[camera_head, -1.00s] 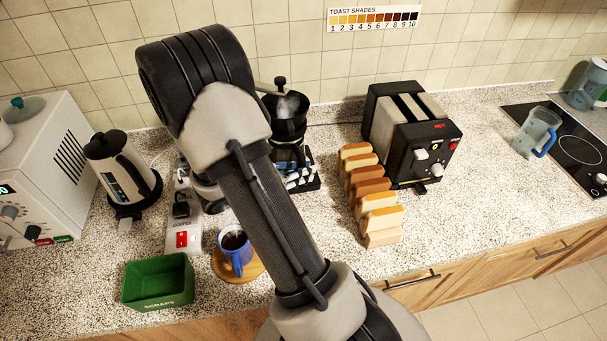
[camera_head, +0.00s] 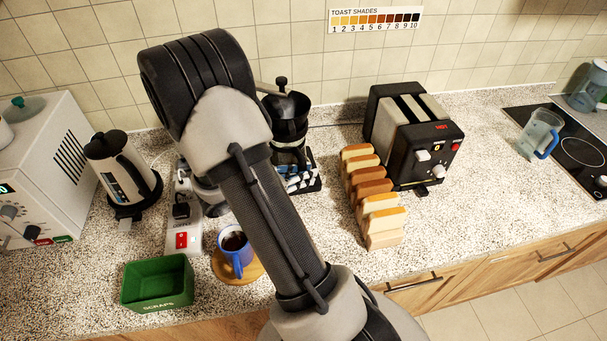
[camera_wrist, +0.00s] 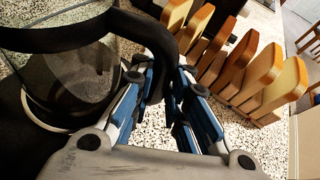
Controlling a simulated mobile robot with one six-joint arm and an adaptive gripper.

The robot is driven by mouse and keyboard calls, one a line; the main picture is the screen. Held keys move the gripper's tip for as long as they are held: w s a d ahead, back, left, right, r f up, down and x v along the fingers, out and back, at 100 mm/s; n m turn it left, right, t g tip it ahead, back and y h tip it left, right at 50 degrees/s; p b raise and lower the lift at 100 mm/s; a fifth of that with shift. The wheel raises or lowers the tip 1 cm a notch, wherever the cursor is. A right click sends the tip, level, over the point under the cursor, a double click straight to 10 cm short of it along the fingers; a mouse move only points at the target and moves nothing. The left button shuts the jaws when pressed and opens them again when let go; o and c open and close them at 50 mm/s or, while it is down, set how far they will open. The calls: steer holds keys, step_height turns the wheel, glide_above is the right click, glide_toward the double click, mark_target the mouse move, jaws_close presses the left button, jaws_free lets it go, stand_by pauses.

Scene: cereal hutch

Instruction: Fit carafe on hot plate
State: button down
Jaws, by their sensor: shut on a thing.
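The carafe (camera_wrist: 75,85) fills the left of the wrist view, a dark see-through glass vessel with a black band and a curved black handle (camera_wrist: 158,55). My gripper (camera_wrist: 168,98) has its blue-and-white fingers shut on this handle. In the head view, my gripper (camera_head: 300,178) shows partly beside my arm, below a black funnel-shaped part (camera_head: 287,118) of the coffee maker area. Dark glass shows under that part. My arm covers much of this spot. The hot plate is hidden, and I cannot tell whether the carafe touches it.
A row of bread slices (camera_head: 372,190) and a black toaster (camera_head: 410,135) stand close on the right. A blue mug (camera_head: 236,258) on a wooden coaster, a power strip with a red switch (camera_head: 182,240), a green scraps bin (camera_head: 157,285) and a kettle (camera_head: 122,170) stand left.

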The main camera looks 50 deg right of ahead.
stand_by(0.3)
steer(key=c, duration=1.5)
jaws_free()
steer(key=shift+o, duration=0.2)
steer(key=shift+f, duration=0.1)
steer(key=v, duration=1.2)
steer(key=shift+w, duration=0.1)
steer(key=s+a+r+m+t+y, duration=0.4)
steer(key=s+a+r+m+y, duration=0.2)
steer(key=a, duration=0.4)
steer(key=s+a+r+m+t+y, duration=0.3)
steer(key=s+a+r+m+y, duration=0.3)
steer(key=a+m, duration=0.3)
steer(key=shift+s+a+r+t+y, duration=0.2)
steer(key=shift+a+r+t+y, duration=0.3)
steer(key=shift+a+r, duration=0.4)
